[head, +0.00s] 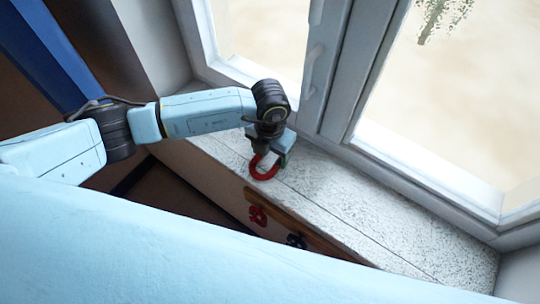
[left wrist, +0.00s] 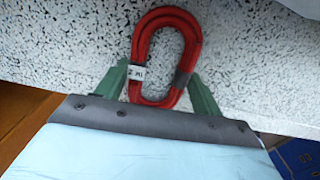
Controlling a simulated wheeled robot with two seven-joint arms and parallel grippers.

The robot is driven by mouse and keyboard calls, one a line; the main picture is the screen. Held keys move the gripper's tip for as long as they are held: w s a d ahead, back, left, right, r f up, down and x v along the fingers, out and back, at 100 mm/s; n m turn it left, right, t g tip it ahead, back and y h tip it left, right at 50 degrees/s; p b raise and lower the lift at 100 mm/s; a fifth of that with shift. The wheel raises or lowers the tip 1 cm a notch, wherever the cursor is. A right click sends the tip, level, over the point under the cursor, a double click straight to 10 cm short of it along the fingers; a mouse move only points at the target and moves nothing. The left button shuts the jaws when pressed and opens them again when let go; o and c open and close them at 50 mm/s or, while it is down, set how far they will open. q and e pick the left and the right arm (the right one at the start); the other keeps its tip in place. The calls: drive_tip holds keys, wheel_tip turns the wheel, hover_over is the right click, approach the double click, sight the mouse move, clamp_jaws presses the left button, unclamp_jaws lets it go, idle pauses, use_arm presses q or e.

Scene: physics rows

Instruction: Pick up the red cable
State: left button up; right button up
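The red cable (left wrist: 140,45) is a coiled oval loop with a white label on its left side and a dark band on its right. It is over the speckled window sill (head: 352,215); whether it rests there or is lifted slightly, I cannot tell. It also shows in the head view as a red ring (head: 253,171) under my left gripper (head: 268,158). In the left wrist view the green fingers of my left gripper (left wrist: 157,76) are spread on either side of the loop's lower part, very close to it. Whether they press on it is unclear. My right gripper is not in view.
The window frame (head: 345,75) rises right behind the sill. Below the sill's front edge, a wooden rack (head: 325,244) carries a red item (head: 257,215) and a dark item (head: 296,240). The sill to the right is clear.

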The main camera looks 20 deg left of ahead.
use_arm(q)
drive_tip(key=c, duration=0.4)
wheel_tip(320, 180, up, 10)
drive_tip(key=shift+r+b, duration=0.1)
drive_tip(key=shift+b, duration=0.7)
idle(0.4)
